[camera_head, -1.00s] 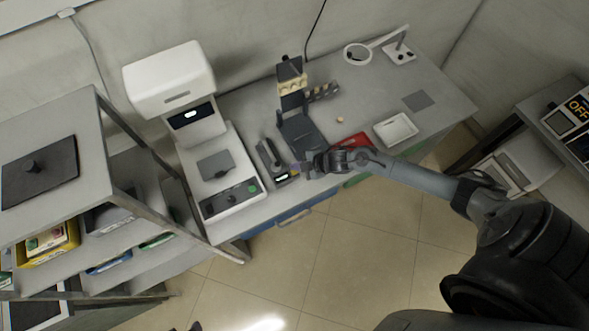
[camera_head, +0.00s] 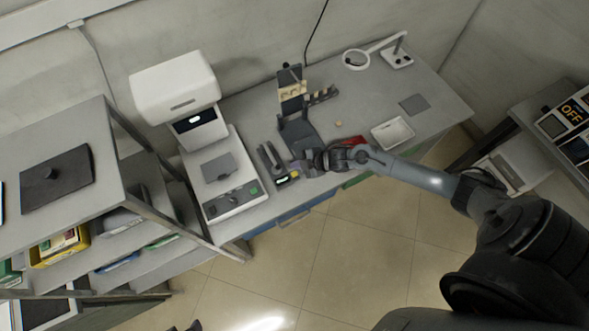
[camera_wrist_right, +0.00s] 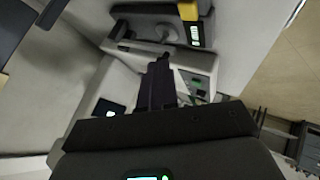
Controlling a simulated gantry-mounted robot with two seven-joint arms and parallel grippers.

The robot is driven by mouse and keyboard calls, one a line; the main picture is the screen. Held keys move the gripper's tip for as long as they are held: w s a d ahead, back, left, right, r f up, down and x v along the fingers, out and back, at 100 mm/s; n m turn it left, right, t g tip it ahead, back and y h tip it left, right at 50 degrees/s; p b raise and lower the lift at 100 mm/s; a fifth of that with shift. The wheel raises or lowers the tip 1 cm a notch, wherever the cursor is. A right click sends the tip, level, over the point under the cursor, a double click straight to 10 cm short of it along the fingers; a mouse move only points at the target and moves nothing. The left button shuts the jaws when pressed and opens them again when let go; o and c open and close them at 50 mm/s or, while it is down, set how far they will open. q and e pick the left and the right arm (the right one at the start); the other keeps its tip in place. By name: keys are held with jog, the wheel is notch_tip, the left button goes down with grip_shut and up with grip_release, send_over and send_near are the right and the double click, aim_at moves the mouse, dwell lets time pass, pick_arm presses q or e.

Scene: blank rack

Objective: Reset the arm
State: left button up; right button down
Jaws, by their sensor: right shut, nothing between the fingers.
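My right arm reaches in from the lower right of the head view. My left gripper does not show.
A tall white machine (camera_head: 221,196) stands on the bench left of my gripper. A grey shelf rack (camera_head: 111,188) is at left. Floor in front is clear.

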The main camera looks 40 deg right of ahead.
jog(key=s+a+r+m+y+p, duration=0.1)
jog(key=s+a+r+p, duration=0.1)
jog(key=s+a+p, duration=0.5)
jog(key=s+a+r+m+p, duration=0.3)
jog(key=s+a+r, duration=0.1)
jog(key=a+r, duration=0.55)
jog(key=s+d+r+m+g+h, duration=0.2)
jog(key=s+d+r+m, duration=0.1)
jog(key=r, duration=0.4)
jog(key=s+d+r+m+g+h+p, duration=0.1)
jog(key=s+d+r+m+g+h, duration=0.1)
jog(key=r, duration=0.6)
jog(key=s+d+m+h, duration=0.1)
jog(key=s+d+m, duration=0.1)
jog(key=s+m, duration=0.1)
jog(key=shift+s+d+r+g+p, duration=0.2)
jog(key=shift+s+d+g+p, duration=0.1)
jog(key=shift+s, duration=0.35)
